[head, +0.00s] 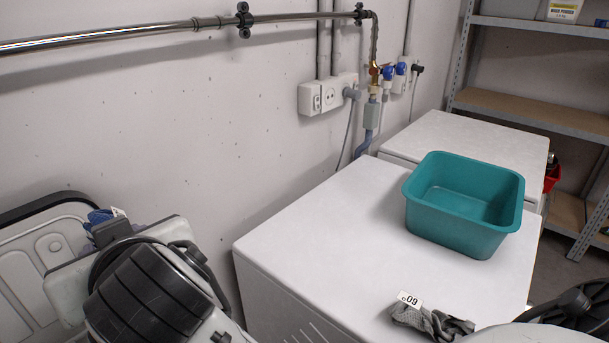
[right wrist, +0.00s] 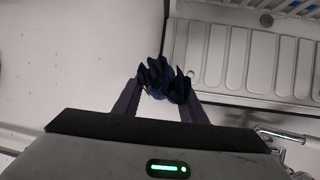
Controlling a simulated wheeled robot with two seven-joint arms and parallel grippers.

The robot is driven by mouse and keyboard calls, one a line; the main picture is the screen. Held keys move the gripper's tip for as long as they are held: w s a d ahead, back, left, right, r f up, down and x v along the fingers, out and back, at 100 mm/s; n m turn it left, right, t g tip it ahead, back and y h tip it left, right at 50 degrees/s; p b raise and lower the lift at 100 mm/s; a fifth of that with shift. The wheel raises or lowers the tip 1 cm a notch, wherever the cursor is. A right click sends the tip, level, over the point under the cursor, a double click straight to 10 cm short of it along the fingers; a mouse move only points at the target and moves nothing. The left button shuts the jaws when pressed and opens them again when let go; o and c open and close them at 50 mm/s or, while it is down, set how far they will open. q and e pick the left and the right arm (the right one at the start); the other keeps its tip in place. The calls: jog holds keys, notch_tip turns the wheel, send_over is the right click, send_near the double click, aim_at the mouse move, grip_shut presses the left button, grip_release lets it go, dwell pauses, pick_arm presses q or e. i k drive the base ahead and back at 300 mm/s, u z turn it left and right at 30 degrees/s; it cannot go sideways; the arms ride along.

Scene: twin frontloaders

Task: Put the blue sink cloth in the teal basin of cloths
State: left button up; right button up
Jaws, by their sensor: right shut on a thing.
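The blue cloth (right wrist: 163,82) is crumpled and dark between the fingertips of my right gripper (right wrist: 160,90) in the right wrist view. That gripper is shut on it. In the head view a bit of the blue cloth (head: 99,216) shows at the far left beside my right gripper (head: 108,229), over the white ribbed sink drainer. The teal basin (head: 464,240) stands upright on the white machine top, right of centre, and the part of its inside that shows is empty. My left gripper is not in view.
A grey cloth (head: 432,322) with a white tag lies on the near machine top (head: 330,235). A second white machine (head: 470,142) stands behind. Pipes and taps (head: 375,75) run along the wall. The ribbed drainer (right wrist: 240,65) lies below the gripper. Shelves (head: 540,107) stand at right.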

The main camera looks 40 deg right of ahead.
aim_at(448, 245)
jog(key=u, duration=0.5)
jog(key=k, duration=1.65)
jog(key=z, duration=0.8)
jog(key=i, duration=1)
